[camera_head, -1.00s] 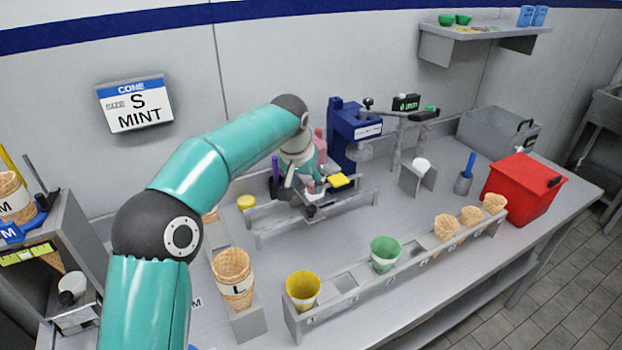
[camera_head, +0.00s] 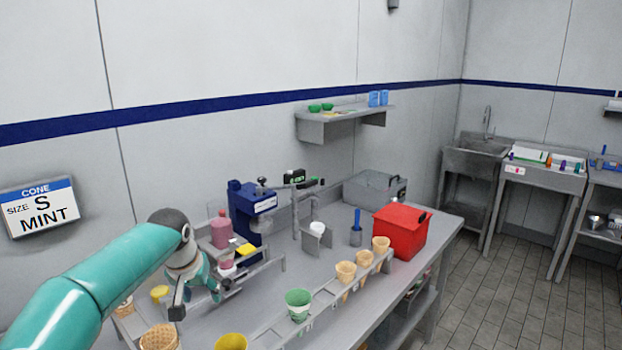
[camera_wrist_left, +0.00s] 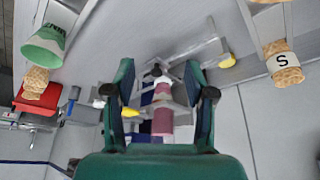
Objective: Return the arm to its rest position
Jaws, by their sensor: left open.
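My left arm (camera_head: 110,275) comes in from the lower left, bends at a dark joint and points its wrist down over the counter. My left gripper (camera_head: 196,295) is over the left part of the counter. In the left wrist view its two fingers (camera_wrist_left: 164,100) stand wide apart with nothing held between them. A pink bottle (camera_head: 222,232) stands beyond the gripper; it also shows between the fingers in the left wrist view (camera_wrist_left: 163,120). My right arm and gripper are not in view.
The counter holds a waffle cone (camera_head: 160,338), a yellow cup (camera_head: 231,342), a green cup (camera_head: 299,304), a blue machine (camera_head: 252,205) and a red box (camera_head: 402,232). A wall sign (camera_head: 40,207) reads cone size S mint. A shelf (camera_head: 345,118) hangs behind.

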